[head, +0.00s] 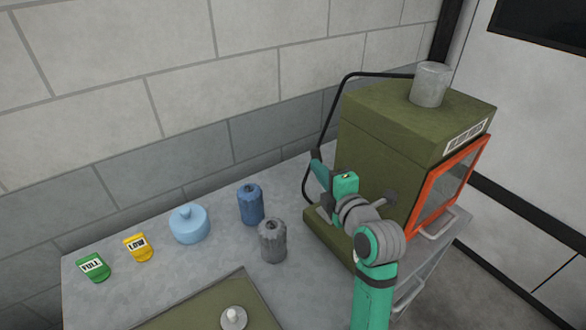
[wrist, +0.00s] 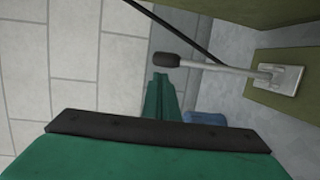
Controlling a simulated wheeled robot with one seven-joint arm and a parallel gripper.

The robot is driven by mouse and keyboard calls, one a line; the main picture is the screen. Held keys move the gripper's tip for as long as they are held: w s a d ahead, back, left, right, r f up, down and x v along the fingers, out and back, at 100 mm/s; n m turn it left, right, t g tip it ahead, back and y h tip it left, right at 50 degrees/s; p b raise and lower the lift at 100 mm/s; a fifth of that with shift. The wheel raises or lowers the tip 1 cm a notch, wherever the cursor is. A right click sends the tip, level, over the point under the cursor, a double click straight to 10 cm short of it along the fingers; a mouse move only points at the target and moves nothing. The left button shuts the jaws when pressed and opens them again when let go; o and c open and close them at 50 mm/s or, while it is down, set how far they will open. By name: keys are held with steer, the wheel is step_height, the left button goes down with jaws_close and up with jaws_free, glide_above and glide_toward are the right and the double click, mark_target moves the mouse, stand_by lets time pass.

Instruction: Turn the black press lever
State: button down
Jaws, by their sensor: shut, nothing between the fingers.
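The press lever shows in the wrist view as a pale metal rod with a black grip (wrist: 171,60), fixed to a small plate on the olive base. Its grip points left and lies just above my gripper's tip in the picture; I cannot tell whether they touch. In the head view I cannot pick the lever out with certainty, as my arm covers that part. My gripper (head: 320,168) is in front of the olive press (head: 380,145), at its left side. It also shows in the wrist view (wrist: 160,82), its fingers together and empty.
A black hose (head: 338,100) loops from the press top.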

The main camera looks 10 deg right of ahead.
steer(key=shift+s+d, duration=0.3)
steer(key=shift+d, duration=0.35)
steer(key=shift+w, duration=0.1)
steer(key=shift+a, duration=0.15)
stand_by(0.6)
steer(key=s+a+r, duration=0.2)
steer(key=s+r, duration=0.1)
steer(key=s, duration=0.5)
steer(key=shift+s+a, duration=0.3)
steer(key=shift+s, duration=0.1)
